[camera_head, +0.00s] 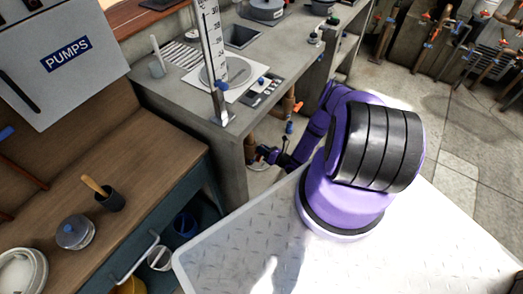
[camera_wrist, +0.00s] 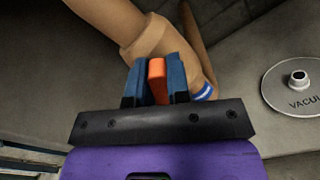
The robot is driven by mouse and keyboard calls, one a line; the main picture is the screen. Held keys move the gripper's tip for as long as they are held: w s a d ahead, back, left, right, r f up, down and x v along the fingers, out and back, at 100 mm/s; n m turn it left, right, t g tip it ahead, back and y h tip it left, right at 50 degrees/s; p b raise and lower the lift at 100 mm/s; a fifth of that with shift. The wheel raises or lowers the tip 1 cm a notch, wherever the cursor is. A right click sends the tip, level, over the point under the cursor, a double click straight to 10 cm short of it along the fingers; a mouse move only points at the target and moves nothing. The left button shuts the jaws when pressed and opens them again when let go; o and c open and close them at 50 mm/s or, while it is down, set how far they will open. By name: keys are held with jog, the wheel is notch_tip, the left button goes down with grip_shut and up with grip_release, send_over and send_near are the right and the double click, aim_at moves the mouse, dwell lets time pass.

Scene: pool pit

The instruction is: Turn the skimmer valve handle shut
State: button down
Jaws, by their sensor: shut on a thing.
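In the wrist view my gripper (camera_wrist: 157,72) is shut with its two blue fingers on either side of an orange valve handle (camera_wrist: 156,82). The handle stands upright between the fingers, in front of a thick tan pipe (camera_wrist: 118,22) with a blue and white band (camera_wrist: 204,92). No skimmer label is readable. In the head view my gripper (camera_head: 264,155) is low beside the grey counter's end, and the handle it holds cannot be made out there.
A round plate (camera_wrist: 296,86) reading "VACU", partly cut off, lies right of the gripper. The grey counter's end (camera_head: 232,150) stands close to my arm. Another orange handle (camera_head: 298,107) shows on nearby piping. A wooden bench (camera_head: 150,175) is at left; open floor (camera_head: 455,140) lies at right.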

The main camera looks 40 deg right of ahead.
jog(key=m, duration=0.2)
jog(key=f+m, duration=0.1)
jog(key=m, duration=0.1)
jog(key=shift+w+d, duration=0.1)
jog(key=shift+d, duration=0.15)
jog(key=shift+d+f+m, duration=0.15)
jog(key=shift+f+m, duration=0.05)
jog(key=shift+m, duration=1.2)
jog(key=c, duration=1.1)
grip_release()
